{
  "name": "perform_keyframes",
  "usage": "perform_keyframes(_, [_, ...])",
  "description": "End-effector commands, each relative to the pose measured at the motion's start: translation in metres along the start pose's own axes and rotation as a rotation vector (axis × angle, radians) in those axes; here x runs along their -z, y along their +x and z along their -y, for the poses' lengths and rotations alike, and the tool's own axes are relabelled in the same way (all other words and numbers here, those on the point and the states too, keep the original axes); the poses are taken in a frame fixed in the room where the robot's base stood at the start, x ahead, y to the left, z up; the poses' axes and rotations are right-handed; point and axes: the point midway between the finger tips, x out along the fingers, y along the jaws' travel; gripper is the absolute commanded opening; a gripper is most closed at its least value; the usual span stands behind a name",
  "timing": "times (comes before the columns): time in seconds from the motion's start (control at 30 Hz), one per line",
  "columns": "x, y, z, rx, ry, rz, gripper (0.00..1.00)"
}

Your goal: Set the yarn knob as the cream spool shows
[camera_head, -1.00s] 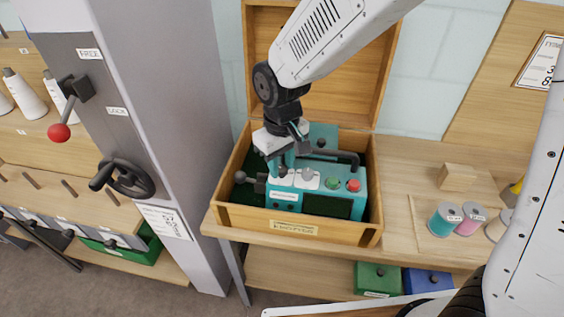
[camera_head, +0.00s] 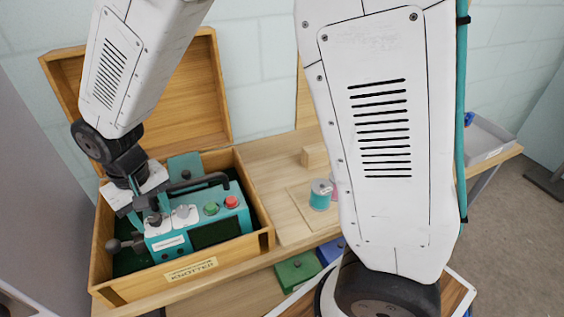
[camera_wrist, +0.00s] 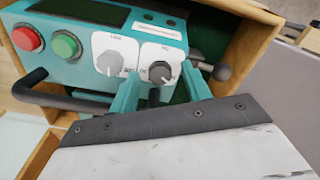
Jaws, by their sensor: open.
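The teal knotter machine (camera_head: 195,232) sits in an open wooden case. Its panel has two knobs on white dial plates, with print too small to read surely. My gripper (camera_wrist: 160,80) is open over the panel, teal fingers either side of the darker knob (camera_wrist: 160,72); no clear grip on it shows. The grey knob (camera_wrist: 110,62) is beside it, outside the fingers. I cannot tell which is the yarn knob or read either setting surely. In the head view my gripper (camera_head: 148,207) is at the panel's left end. The cream spool is hidden now, behind my arm.
Green (camera_wrist: 65,44) and red (camera_wrist: 27,38) buttons and a black carry handle (camera_wrist: 60,98) are close to my gripper. A ball-ended lever (camera_wrist: 218,71) sticks out at the side. A teal spool (camera_head: 321,195) stands on the bench, a pink one partly hidden.

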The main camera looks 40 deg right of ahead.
Motion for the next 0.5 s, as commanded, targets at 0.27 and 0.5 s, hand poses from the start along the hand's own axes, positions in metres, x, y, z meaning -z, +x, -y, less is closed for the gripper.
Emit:
perform_keyframes(0.27, [0.001, -0.012, 0.001, 0.004, 0.307, -0.006, 0.48])
perform_keyframes(0.5, [0.001, -0.061, 0.0, 0.003, 0.303, -0.004, 0.48])
